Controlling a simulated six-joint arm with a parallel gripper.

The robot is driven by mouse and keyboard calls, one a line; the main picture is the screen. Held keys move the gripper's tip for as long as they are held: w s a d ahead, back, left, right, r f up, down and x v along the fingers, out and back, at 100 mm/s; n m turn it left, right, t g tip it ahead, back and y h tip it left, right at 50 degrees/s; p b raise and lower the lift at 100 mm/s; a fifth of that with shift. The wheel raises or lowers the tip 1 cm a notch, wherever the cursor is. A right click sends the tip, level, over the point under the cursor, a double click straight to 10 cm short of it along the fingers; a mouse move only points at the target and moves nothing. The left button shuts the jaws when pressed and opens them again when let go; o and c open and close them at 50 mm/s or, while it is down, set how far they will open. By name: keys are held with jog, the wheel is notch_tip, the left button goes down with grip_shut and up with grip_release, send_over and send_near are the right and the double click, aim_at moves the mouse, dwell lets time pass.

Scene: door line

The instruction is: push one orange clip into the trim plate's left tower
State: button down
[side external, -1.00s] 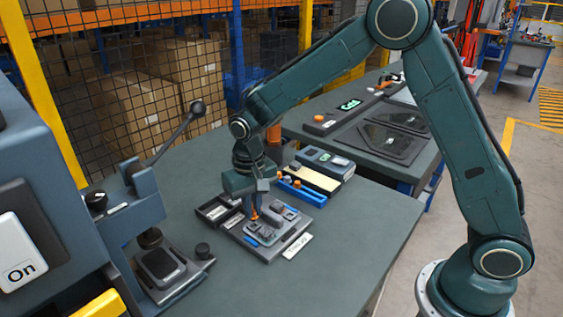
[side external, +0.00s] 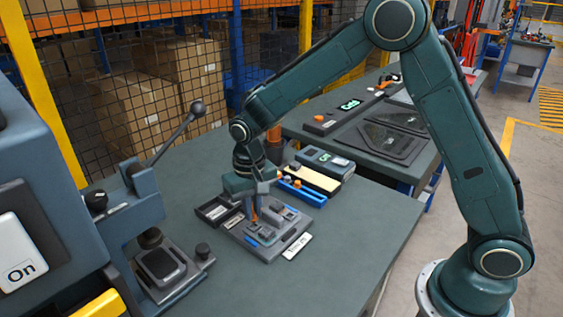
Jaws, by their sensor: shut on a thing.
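My gripper (side external: 254,212) points down over the left part of the trim plate (side external: 268,250), with its jaws shut on an orange clip (side external: 254,218). Only a small bit of orange shows between and below the fingertips. The clip is at or just above the plate's left side. The fingers hide the left tower, and I cannot tell whether the clip sits in it. The plate is grey with raised dark blocks and blue strips, and lies flat on the table.
A lever press (side external: 158,262) stands at the left. The front right table is clear.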

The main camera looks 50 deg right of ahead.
jog(key=shift+f, duration=1.2)
dwell(1.6)
dwell(0.4)
jog(key=c, duration=1.4)
grip_release()
jog(key=shift+r, duration=0.1)
notch_tip(320, 180, up, 14)
jog(key=shift+f, duration=0.15)
